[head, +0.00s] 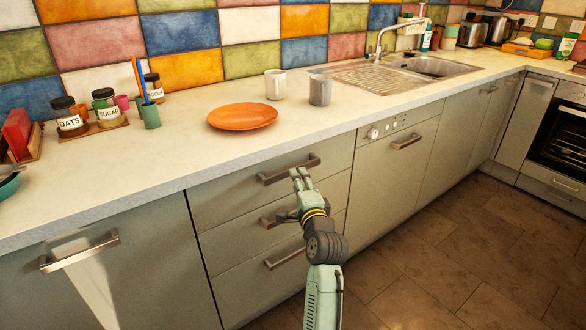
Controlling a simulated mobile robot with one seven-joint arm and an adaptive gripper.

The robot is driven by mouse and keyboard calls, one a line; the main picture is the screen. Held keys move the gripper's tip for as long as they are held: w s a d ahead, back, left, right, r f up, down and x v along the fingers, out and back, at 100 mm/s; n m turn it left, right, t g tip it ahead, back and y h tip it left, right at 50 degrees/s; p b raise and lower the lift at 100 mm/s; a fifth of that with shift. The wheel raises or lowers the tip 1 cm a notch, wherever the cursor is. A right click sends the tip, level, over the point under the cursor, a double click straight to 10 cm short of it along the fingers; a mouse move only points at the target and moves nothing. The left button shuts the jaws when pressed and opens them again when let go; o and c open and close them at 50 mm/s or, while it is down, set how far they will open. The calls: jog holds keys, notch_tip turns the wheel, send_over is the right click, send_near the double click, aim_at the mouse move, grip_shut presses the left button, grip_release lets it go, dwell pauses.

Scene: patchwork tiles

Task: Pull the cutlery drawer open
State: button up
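The grey-green drawer stack (225,207) under the counter has three fronts, all flush and closed. The top drawer's bar handle (272,179) runs across its front; nothing visible marks which drawer holds cutlery. My gripper (300,176) is in front of the stack, its fingertips overlapping the right part of the top handle in the picture. I cannot tell whether they touch it or how far apart the fingers are. The middle handle (266,222) is partly hidden behind my gripper. The bottom handle (284,259) shows to the left of my arm.
An orange plate (243,116), a white mug (275,84) and a grey mug (320,90) stand on the counter above. A dishwasher front (385,175) is right of the drawers, a cabinet door (120,265) left. The tiled floor at right is clear.

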jog(key=p+x, duration=0.1)
jog(key=x, duration=0.5)
jog(key=shift+w+a, duration=0.1)
jog(key=shift+c, duration=0.2)
grip_shut()
dwell(0.5)
